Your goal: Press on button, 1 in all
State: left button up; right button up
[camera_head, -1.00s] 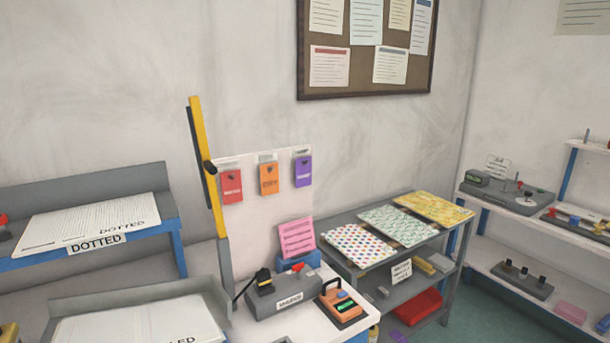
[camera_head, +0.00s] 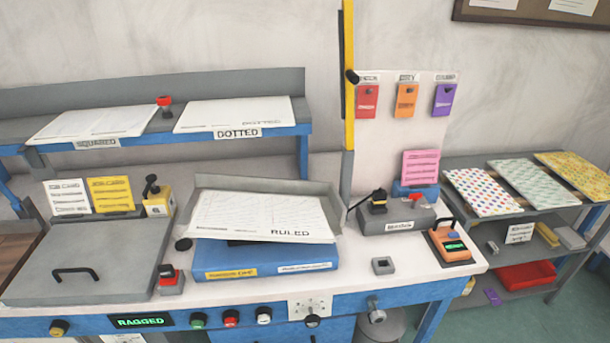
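Several things that look like buttons are in view, and I cannot tell which one the task means. On the bench front are a green button (camera_head: 198,321), a red button (camera_head: 231,319) and a white button (camera_head: 264,316), right of a display (camera_head: 140,321) reading RAGGED. A grey box with a red top (camera_head: 170,279) stands on the bench front, beside the grey lidded unit. Another red-topped button (camera_head: 164,103) is on the upper shelf. The grey device at right also has a red part (camera_head: 415,198). Neither of my grippers is in view.
A tray (camera_head: 210,182) holds RULED sheets above a blue binder (camera_head: 262,262). The grey lidded unit (camera_head: 90,262) has a black handle. An orange device (camera_head: 450,243) stands at the bench's right end. A yellow upright bar (camera_head: 348,90) rises behind the bench. Some white benchtop is bare.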

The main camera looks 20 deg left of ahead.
aim_at(196, 325)
jog(key=k+j+u, duration=0.1)
jog(key=u, duration=1.45)
